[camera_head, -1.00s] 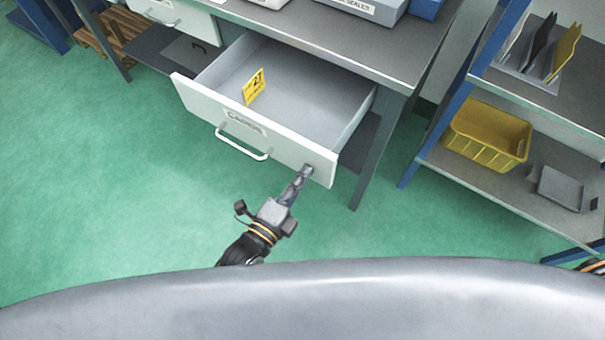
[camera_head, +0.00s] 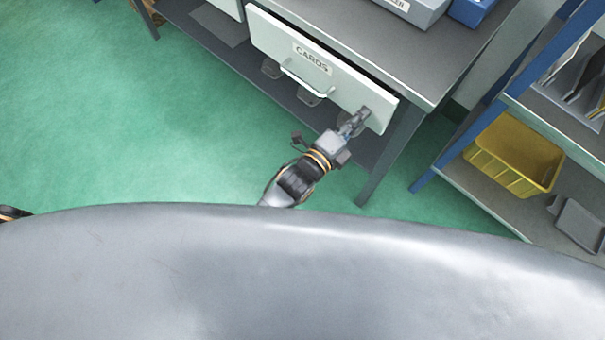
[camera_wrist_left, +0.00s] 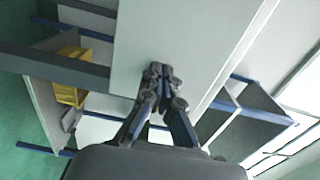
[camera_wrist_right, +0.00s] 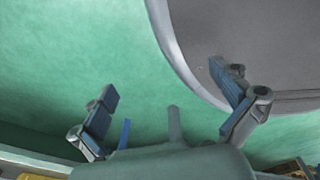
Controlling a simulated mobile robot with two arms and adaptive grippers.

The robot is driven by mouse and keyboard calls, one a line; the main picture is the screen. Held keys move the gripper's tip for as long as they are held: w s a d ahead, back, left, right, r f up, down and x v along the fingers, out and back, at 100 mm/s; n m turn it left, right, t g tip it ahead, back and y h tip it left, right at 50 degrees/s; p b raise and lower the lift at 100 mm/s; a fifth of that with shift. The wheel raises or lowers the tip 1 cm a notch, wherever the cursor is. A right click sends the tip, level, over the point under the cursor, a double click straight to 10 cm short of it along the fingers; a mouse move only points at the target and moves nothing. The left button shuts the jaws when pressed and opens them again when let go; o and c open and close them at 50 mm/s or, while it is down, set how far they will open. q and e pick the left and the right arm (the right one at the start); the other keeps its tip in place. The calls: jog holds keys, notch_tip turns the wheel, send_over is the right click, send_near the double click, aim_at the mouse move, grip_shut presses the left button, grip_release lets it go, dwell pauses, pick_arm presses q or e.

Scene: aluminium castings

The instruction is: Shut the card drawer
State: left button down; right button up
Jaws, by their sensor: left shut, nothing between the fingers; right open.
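The card drawer (camera_head: 318,68) has a white front with a "CARDS" label and a bar handle (camera_head: 306,82). It is nearly in under the bench top, with a narrow dark gap along its top edge. My left gripper (camera_head: 360,118) is shut and empty, its fingertips at the right end of the drawer front. In the left wrist view the shut fingertips (camera_wrist_left: 161,70) are against or very close to the white front (camera_wrist_left: 190,40); I cannot tell exact contact. My right gripper (camera_wrist_right: 172,105) is open and empty over the floor in the right wrist view.
The grey workbench (camera_head: 440,60) carries a grey box (camera_head: 412,8) and a blue box (camera_head: 478,10). A bench leg (camera_head: 392,155) stands right of the drawer. A shelf rack at the right holds a yellow crate (camera_head: 515,155). Green floor (camera_head: 150,130) is clear at the left.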

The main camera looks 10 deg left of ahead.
aim_at(370, 105)
pick_arm(q)
jog(key=b+x, duration=0.1)
jog(key=x, duration=0.2)
jog(key=shift+w+d, duration=0.15)
jog(key=shift+w, duration=0.1)
jog(key=shift+w+d, duration=0.15)
jog(key=shift+w, duration=0.05)
jog(key=shift+r, duration=0.2)
jog(key=shift+w, duration=0.1)
pick_arm(e)
jog(key=shift+s+a+f, duration=0.65)
jog(key=shift+a+f, duration=0.05)
jog(key=shift+a, duration=0.05)
pick_arm(q)
jog(key=shift+r, duration=0.1)
pick_arm(e)
jog(key=shift+d, duration=0.15)
jog(key=shift+r, duration=0.1)
